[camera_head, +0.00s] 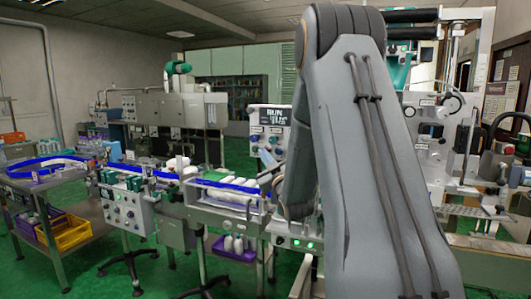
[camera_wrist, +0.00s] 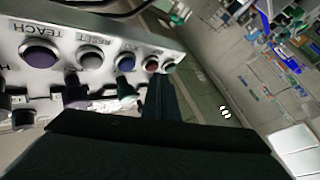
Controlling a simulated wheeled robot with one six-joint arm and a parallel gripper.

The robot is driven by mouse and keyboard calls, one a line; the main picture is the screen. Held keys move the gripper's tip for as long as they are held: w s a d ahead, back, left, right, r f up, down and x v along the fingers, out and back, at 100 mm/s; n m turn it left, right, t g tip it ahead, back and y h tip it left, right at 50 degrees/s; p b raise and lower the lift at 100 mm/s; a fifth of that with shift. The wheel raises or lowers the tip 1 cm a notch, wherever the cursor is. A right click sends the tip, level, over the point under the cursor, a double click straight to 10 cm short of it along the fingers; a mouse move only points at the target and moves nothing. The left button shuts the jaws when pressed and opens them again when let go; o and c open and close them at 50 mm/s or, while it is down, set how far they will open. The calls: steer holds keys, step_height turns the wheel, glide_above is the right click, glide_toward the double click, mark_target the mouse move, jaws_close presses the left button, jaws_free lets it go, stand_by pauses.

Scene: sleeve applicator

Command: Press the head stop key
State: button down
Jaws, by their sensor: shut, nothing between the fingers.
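In the wrist view a pale control panel (camera_wrist: 110,30) crosses the top left, tilted. It carries a row of round keys: a purple key by the word TEACH (camera_wrist: 40,54), a dark key by RESET (camera_wrist: 90,56), a blue key (camera_wrist: 125,63), a red key (camera_wrist: 152,64) and a green key (camera_wrist: 170,66). I cannot read which is the head stop key. My gripper (camera_wrist: 160,82) is shut and empty, its dark tip just below the red and green keys; contact cannot be told. In the head view my arm covers much of the machine's right side.
More knobs and small labels sit along the panel's lower left edge. In the head view a box with a display (camera_head: 268,116) stands left of my arm. A conveyor with white bottles (camera_head: 230,182) runs left of it. Green floor (camera_head: 120,262) shows at lower left.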

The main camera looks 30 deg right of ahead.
steer(key=shift+w+d, duration=0.25)
steer(key=shift+d, duration=0.1)
stand_by(0.6)
stand_by(0.3)
steer(key=shift+s+a+b, duration=0.3)
steer(key=shift+s+a, duration=0.2)
steer(key=shift+a, duration=0.2)
steer(key=s+a, duration=0.1)
steer(key=a, duration=0.1)
steer(key=s+a, duration=0.2)
stand_by(0.4)
stand_by(0.7)
